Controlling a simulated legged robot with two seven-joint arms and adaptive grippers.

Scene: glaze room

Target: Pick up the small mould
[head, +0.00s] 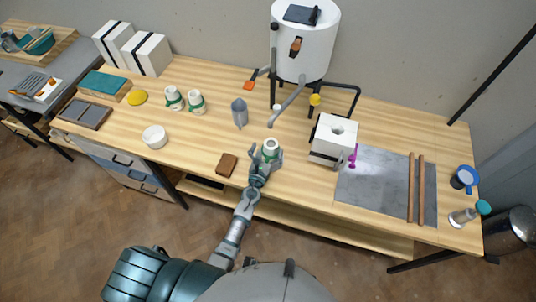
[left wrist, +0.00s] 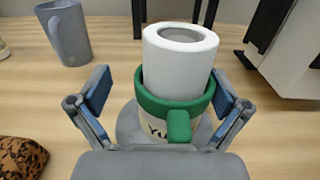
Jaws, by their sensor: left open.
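A white cylinder with a round hollow in its top and a green band with a tab, which I take for the small mould (head: 271,145), stands upright near the front edge of the bench. It also shows in the left wrist view (left wrist: 178,60), with partly hidden lettering below the band. My left gripper (head: 266,157) is open, with one finger on each side of its lower part. My right gripper is not in view.
A grey jug (head: 239,112) stands behind to the left, and a brown spotted block (head: 227,164) lies to the left. A white block with a hole (head: 335,138) stands to the right, beside a grey board (head: 375,185). Two similar green-banded pieces (head: 196,102) stand farther left.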

